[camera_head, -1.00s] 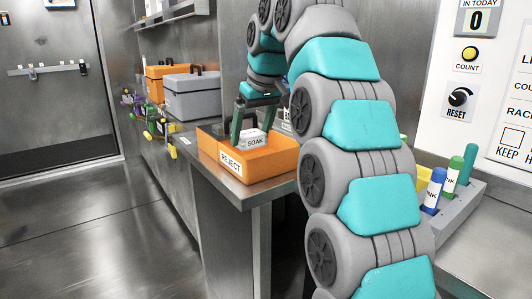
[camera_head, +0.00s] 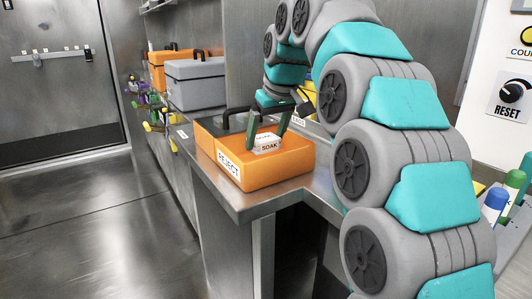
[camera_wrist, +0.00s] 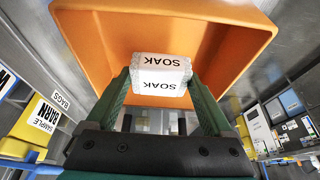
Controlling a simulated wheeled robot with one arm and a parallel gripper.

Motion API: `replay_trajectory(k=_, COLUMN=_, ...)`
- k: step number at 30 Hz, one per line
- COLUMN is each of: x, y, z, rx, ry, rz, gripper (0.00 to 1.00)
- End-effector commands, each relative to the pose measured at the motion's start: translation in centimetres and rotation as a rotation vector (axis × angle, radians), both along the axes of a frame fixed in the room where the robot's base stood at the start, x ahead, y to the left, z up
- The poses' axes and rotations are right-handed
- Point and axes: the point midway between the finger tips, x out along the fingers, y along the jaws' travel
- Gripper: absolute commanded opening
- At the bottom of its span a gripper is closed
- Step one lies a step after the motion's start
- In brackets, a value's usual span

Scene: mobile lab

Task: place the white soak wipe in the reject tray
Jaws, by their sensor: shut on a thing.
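The white soak wipe (camera_head: 267,145) is a small white block-like pack labelled SOAK. It also shows in the wrist view (camera_wrist: 160,82). My gripper (camera_wrist: 160,85) is shut on it, one green finger on each side; in the head view the gripper (camera_head: 266,138) points down. The reject tray (camera_head: 280,168) is an orange open box with a white REJECT label on its front. The wipe is over the tray's opening, near its front rim. The orange tray walls fill the wrist view (camera_wrist: 95,35) behind the wipe. I cannot tell whether the wipe touches the tray.
The tray stands on a steel counter (camera_head: 242,202). A grey case (camera_head: 195,83) and an orange case (camera_head: 160,70) stand behind it. Colourful items (camera_head: 152,108) hang along the counter's left edge. Ink bottles (camera_head: 495,203) stand at the right. The floor at left is clear.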

Motion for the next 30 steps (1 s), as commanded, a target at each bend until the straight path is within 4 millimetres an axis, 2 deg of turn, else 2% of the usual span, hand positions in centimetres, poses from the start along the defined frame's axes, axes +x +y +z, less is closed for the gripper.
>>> replay_trajectory(k=8, x=-0.1, y=0.0, z=-0.9, rx=0.0, ry=0.002, rz=0.0, gripper=0.34)
replay_trajectory(k=18, x=-0.1, y=0.0, z=-3.9, rx=0.0, ry=0.001, rz=0.001, gripper=0.34)
replay_trajectory(k=29, x=-0.1, y=0.0, z=-4.2, rx=0.0, ry=0.0, rz=0.001, gripper=0.34)
replay_trajectory(k=30, x=-0.1, y=0.0, z=-4.2, rx=0.0, ry=0.0, rz=0.001, gripper=0.88)
